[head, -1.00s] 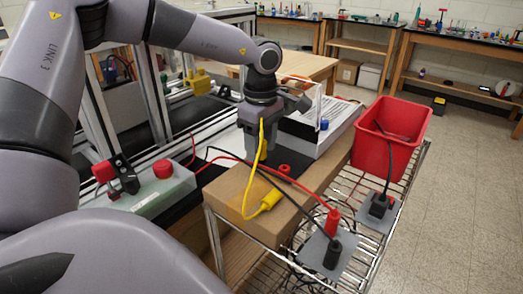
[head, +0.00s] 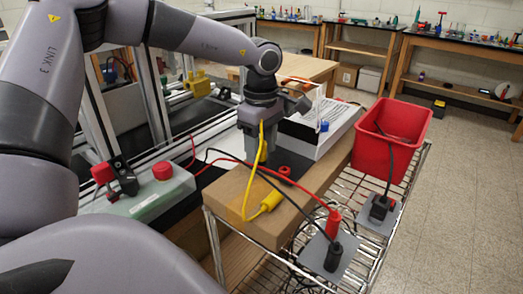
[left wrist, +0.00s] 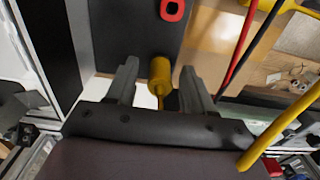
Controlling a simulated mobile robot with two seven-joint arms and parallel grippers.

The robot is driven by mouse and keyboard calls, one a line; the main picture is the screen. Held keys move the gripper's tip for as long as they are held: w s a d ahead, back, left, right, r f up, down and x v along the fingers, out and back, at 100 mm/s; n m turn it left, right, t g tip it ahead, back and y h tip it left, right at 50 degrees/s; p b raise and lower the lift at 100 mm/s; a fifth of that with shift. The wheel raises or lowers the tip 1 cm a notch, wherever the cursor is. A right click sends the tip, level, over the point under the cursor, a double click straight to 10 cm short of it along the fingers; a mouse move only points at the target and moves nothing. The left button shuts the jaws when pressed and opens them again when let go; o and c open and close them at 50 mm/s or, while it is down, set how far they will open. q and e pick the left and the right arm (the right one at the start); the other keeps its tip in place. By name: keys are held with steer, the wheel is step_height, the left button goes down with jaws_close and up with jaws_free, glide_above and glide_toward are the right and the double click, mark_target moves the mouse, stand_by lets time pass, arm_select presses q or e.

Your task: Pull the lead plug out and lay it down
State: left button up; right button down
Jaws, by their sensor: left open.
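My left gripper (head: 254,166) points down over a dark plate at the back of the brown block. In the left wrist view its two fingers (left wrist: 159,78) are open, one on each side of a yellow plug (left wrist: 160,70). I cannot tell whether they touch it. A yellow cord runs from there to a second yellow plug (head: 270,201) lying on the brown block. A red ring-shaped socket (left wrist: 172,10) is on the dark plate (left wrist: 130,40) beyond the yellow plug; it also shows in the head view (head: 284,171). My right gripper is not in view.
A red plug (head: 333,223) and a black plug (head: 333,257) stand on a grey plate. Red and black leads cross the brown block (head: 235,192). A red bin (head: 385,150) stands on the wire shelf at right. A box with a red button (head: 162,170) is at left.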

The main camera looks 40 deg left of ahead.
mark_target(261, 143)
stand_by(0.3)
arm_select(q)
jaws_close()
steer(key=shift+r, duration=0.15)
steer(key=shift+r+p, duration=1.45)
steer(key=shift+r, duration=1.45)
steer(key=shift+s+a, duration=0.1)
